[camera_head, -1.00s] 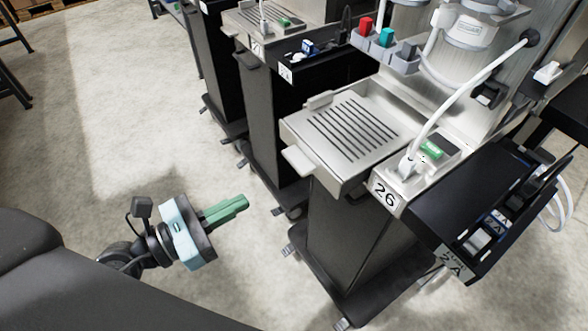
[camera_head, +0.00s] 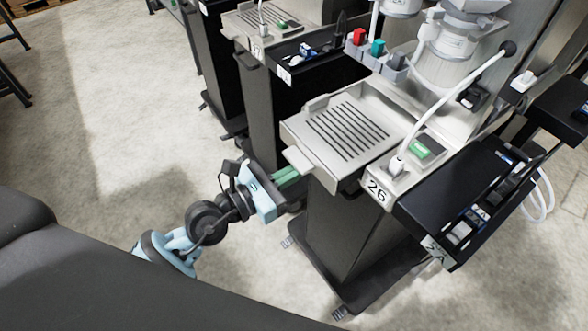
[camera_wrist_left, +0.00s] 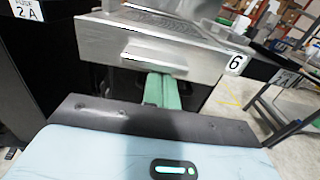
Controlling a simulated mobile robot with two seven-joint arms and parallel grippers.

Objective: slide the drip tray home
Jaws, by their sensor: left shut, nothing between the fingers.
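The drip tray (camera_head: 345,133) is a flat silver tray with dark slots at the front of the station labelled 26. It sticks out past the black cabinet toward my left gripper. Its front tab (camera_head: 298,160) juts from the front face; the face and tab also show in the left wrist view (camera_wrist_left: 152,60). My left gripper (camera_head: 290,177) is shut and empty, its green fingers together just below and in front of the tab. In the left wrist view the fingertips (camera_wrist_left: 161,80) lie just under the tab; I cannot tell whether they touch it. My right gripper is not in view.
A black side shelf (camera_head: 450,205) holds small items. A neighbouring station (camera_head: 262,22) stands behind.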

